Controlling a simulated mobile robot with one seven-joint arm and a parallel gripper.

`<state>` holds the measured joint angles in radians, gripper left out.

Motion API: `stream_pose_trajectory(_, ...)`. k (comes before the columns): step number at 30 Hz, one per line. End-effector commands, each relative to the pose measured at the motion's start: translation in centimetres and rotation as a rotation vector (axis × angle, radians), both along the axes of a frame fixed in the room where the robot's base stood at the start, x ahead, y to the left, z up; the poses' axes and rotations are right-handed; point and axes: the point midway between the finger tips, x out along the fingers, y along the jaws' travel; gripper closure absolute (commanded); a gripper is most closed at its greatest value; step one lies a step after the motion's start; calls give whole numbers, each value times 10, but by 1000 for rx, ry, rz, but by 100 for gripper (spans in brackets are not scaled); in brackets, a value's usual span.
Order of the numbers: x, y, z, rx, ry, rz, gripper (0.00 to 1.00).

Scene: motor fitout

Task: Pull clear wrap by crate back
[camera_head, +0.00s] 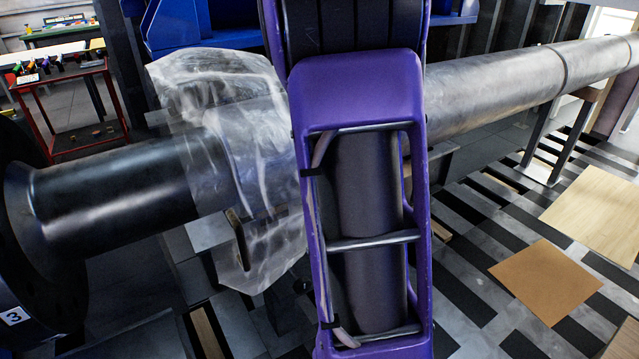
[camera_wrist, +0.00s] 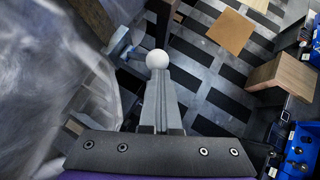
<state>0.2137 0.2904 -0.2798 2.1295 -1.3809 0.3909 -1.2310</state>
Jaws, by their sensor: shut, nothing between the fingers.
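The clear wrap (camera_head: 262,150) hangs draped over a long horizontal shaft, left of my purple arm in the head view. It is crumpled and hangs below the shaft. In the wrist view the wrap (camera_wrist: 50,70) fills the left side, close to the camera. My gripper (camera_wrist: 158,78) shows in the wrist view with its grey fingers together. A white ball shows at their tip; I cannot tell whether it belongs to the gripper. The fingers appear beside the wrap, not around it. My arm hides part of the wrap's right side in the head view.
The shaft has a dark part (camera_head: 115,195) at left and a bare metal part (camera_head: 500,85) at right. Blue structures (camera_head: 185,25) stand behind. Blue bins (camera_wrist: 300,150) and a wooden block (camera_wrist: 282,73) are at right in the wrist view. Brown sheets (camera_head: 546,281) lie on the striped floor.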

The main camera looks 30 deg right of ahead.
Motion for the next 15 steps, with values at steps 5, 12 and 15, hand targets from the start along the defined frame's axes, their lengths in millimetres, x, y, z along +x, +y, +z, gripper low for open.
stream_pose_trajectory(5,-2,-45,1,0,2,-1,100)
stream_pose_trajectory(12,-2,-78,0,1,0,1,100)
stream_pose_trajectory(15,-2,-84,0,1,0,1,100)
